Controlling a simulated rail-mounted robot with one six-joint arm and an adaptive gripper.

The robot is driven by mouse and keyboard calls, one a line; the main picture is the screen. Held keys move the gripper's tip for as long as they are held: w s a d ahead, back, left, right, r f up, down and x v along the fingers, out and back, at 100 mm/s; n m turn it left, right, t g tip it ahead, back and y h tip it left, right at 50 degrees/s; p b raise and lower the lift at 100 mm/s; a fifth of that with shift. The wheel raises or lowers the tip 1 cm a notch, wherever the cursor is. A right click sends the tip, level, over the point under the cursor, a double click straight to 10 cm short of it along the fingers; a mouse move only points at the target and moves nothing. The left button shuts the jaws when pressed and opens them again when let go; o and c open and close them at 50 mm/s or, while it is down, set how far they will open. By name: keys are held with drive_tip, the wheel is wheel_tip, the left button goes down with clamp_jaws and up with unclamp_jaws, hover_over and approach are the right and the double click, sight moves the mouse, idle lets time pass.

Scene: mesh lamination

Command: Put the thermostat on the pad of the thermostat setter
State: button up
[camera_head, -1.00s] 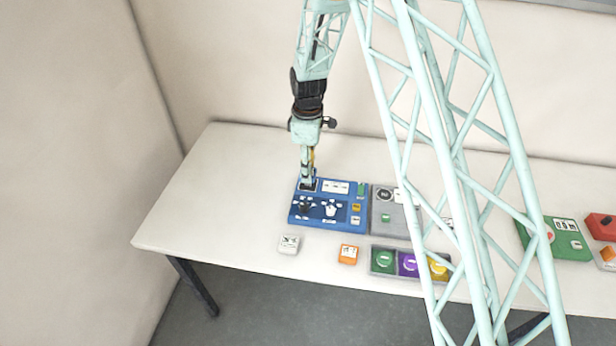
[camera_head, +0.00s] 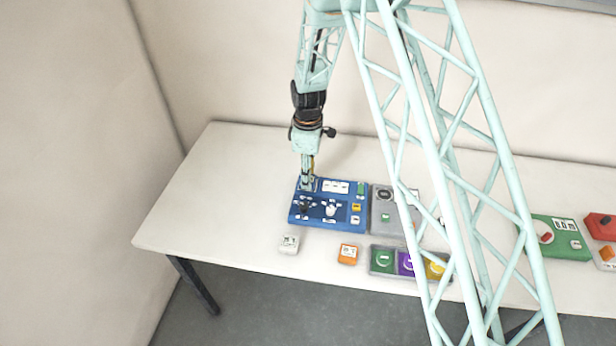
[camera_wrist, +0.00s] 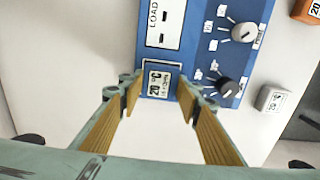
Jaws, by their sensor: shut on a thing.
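The thermostat setter (camera_head: 342,227) is a blue panel on the table; its knobs and LOAD label show in the wrist view (camera_wrist: 196,62). A small block with a "20 °C" display (camera_wrist: 158,80), apparently the thermostat, is between my fingertips at a white-outlined square, apparently the pad, on the panel's corner. My gripper (camera_head: 307,186) points down over that far-left corner; in the wrist view its fingers (camera_wrist: 158,95) stand on both sides of the block, shut on it. Whether the block rests fully on the pad I cannot tell.
A white block (camera_head: 289,243) and an orange block (camera_head: 348,254) lie in front of the setter. A grey panel (camera_head: 383,223) adjoins it on the right, with a tray of coloured pieces (camera_head: 384,272) in front. The table's left side (camera_head: 215,210) is clear.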

drive_tip(key=shift+f, duration=0.15)
drive_tip(key=o, duration=0.9)
drive_tip(key=shift+r+b, duration=0.35)
drive_tip(key=shift+r, duration=5.8)
